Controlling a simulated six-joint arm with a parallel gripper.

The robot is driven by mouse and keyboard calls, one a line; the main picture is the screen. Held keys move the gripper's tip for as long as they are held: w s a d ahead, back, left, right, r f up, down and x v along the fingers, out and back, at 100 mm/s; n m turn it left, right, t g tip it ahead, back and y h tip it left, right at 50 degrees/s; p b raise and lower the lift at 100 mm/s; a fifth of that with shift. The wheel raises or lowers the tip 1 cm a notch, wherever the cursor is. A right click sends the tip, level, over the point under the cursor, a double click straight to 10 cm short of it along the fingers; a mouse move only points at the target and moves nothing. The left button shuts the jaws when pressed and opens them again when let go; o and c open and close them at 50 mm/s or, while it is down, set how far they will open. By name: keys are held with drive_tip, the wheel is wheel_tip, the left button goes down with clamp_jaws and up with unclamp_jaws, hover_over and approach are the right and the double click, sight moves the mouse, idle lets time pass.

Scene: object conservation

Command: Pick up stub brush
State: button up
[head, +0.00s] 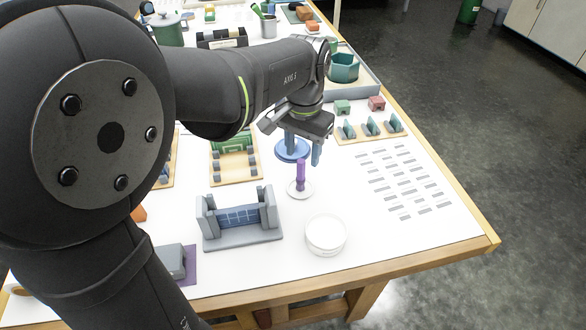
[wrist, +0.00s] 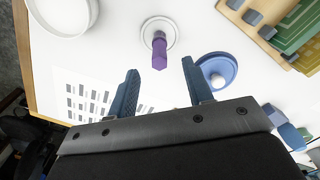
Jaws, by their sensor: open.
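A purple upright handle (head: 300,173), which looks like the stub brush, stands on a small round white dish (head: 294,192). The purple handle also shows in the wrist view (wrist: 159,52), on its white dish (wrist: 146,27). My gripper (head: 304,154) is open and empty, with blue fingers pointing down, a little behind and above the handle in the head view. In the wrist view my gripper (wrist: 159,68) has one finger to each side of the handle's line, and the handle's top lies just beyond the fingertips. I see no contact.
A round blue dish (head: 283,155) stands close behind the purple handle. A grey holder with a blue panel (head: 238,216) is at front left, and a round white dish (head: 326,236) at front right. Wooden racks stand left and right.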

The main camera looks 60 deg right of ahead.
sight(301, 161)
drive_tip(key=shift+a+f, duration=0.15)
drive_tip(key=shift+f, duration=1.35)
drive_tip(key=shift+a+f, duration=0.1)
drive_tip(key=shift+f, duration=1.4)
drive_tip(key=c, duration=1)
